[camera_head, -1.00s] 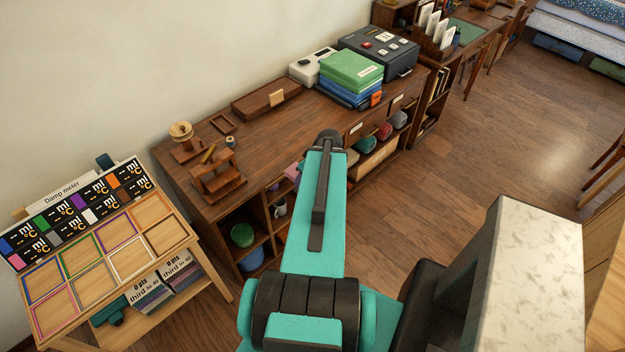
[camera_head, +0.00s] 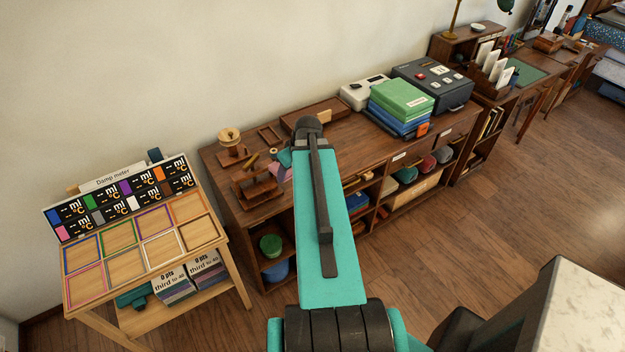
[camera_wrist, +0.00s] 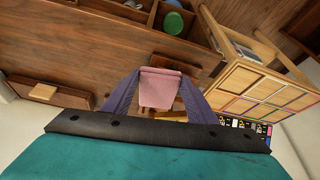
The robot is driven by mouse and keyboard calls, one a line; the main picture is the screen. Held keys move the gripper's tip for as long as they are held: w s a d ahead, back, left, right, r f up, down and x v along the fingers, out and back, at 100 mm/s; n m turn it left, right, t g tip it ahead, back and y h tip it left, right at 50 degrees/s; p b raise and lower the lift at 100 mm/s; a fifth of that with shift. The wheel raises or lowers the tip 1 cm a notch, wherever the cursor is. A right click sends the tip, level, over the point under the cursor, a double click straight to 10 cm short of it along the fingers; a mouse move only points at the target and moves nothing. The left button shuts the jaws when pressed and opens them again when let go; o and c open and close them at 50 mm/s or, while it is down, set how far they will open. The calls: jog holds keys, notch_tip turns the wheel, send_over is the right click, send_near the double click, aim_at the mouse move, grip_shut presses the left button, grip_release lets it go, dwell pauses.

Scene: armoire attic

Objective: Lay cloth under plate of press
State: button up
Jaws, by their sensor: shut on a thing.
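A pink folded cloth (camera_wrist: 160,88) is held between the two dark purple fingers of my gripper (camera_wrist: 159,80) in the wrist view. In the head view the gripper (camera_head: 285,159) shows only in small part behind my arm, with a bit of pink beside the press. The small wooden press (camera_head: 257,188) stands on the near end of the long brown bench. From the head camera, the gripper is just right of the press. In the wrist view the cloth and gripper cover most of what lies behind them. The gap under the plate is hard to make out.
The brown bench (camera_head: 345,140) also holds a spool stand (camera_head: 231,145), a wooden tray (camera_head: 313,112), green and blue folders (camera_head: 402,100) and a dark device (camera_head: 432,84). A light wooden sorting stand (camera_head: 140,240) with coloured frames is at left.

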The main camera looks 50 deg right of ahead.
jog(key=w+a+r+n, duration=0.1)
jog(key=w+a+r, duration=0.45)
jog(key=a, duration=0.35)
jog(key=w+a+r, duration=0.5)
jog(key=w+a, duration=0.1)
jog(key=a, duration=0.3)
jog(key=w+a+r+n, duration=0.1)
jog(key=w+a+r, duration=0.5)
jog(key=a, duration=0.2)
jog(key=w+a+f+b, duration=0.1)
jog(key=a+f+b, duration=0.1)
jog(key=a+b, duration=0.4)
jog(key=a+f+b, duration=0.3)
jog(key=a+b, duration=0.4)
jog(key=a, duration=0.1)
jog(key=shift+w+a+f+y+b, duration=0.2)
jog(key=shift+w+y+b, duration=0.1)
jog(key=shift+w, duration=0.1)
jog(key=shift+d, duration=0.1)
